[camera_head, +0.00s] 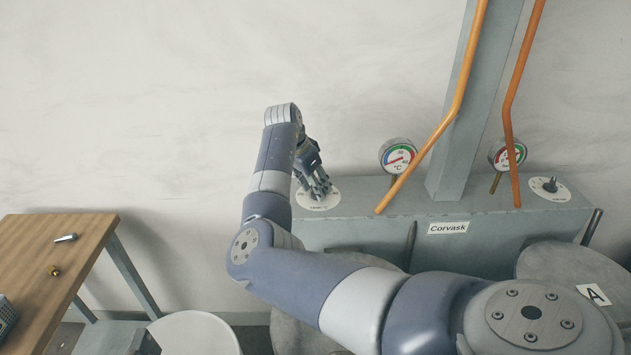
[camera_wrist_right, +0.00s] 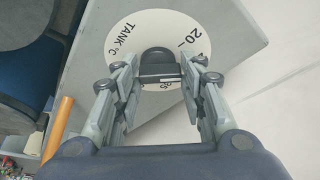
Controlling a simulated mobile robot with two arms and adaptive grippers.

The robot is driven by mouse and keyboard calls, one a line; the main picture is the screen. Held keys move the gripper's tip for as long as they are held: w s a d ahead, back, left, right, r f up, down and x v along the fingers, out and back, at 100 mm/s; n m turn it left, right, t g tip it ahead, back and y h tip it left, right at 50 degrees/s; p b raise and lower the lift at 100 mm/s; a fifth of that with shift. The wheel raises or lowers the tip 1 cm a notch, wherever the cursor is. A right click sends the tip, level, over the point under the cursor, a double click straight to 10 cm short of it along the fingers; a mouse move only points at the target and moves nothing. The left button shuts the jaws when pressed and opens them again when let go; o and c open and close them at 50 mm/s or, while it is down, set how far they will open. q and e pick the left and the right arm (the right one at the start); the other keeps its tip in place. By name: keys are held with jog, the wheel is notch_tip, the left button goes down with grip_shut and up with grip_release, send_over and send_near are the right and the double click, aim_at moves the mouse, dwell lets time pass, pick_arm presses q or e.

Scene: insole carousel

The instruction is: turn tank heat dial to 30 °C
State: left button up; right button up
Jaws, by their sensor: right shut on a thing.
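The tank heat dial has a round white plate (camera_head: 333,201) on top of the grey housing at its left end. In the right wrist view the plate (camera_wrist_right: 125,50) reads "TANK °C" and "20", with other numbers partly covered. My right gripper (camera_head: 319,188) reaches down over it. In the right wrist view the right gripper (camera_wrist_right: 160,75) is shut on the dark dial knob (camera_wrist_right: 156,57), one finger on each side. A short white mark shows by the knob, close to a half-hidden number, so the exact setting cannot be read. My left gripper is not in view.
A round gauge marked °C (camera_head: 398,156) stands right of the dial, and another gauge (camera_head: 507,154) is farther right. Orange pipes (camera_head: 459,90) slope down in front of a grey column (camera_head: 470,130). A second dial (camera_head: 549,187) sits at the right end. A wooden table (camera_head: 85,240) is at left.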

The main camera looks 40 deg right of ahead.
jog(key=shift+m+g, duration=0.4)
jog(key=shift+m, duration=0.5)
jog(key=shift+w+d+f+m+g+b, duration=0.15)
jog(key=shift+m+g+b, duration=0.15)
jog(key=shift+m+b, duration=0.45)
jog(key=m+g+y+b, duration=0.1)
jog(key=m+b, duration=0.1)
jog(key=m, duration=0.2)
jog(key=shift+w+m, duration=0.15)
jog(key=shift+m, duration=0.1)
jog(key=shift+g, duration=0.3)
jog(key=o, duration=1.1)
jog(key=shift+c, duration=0.2)
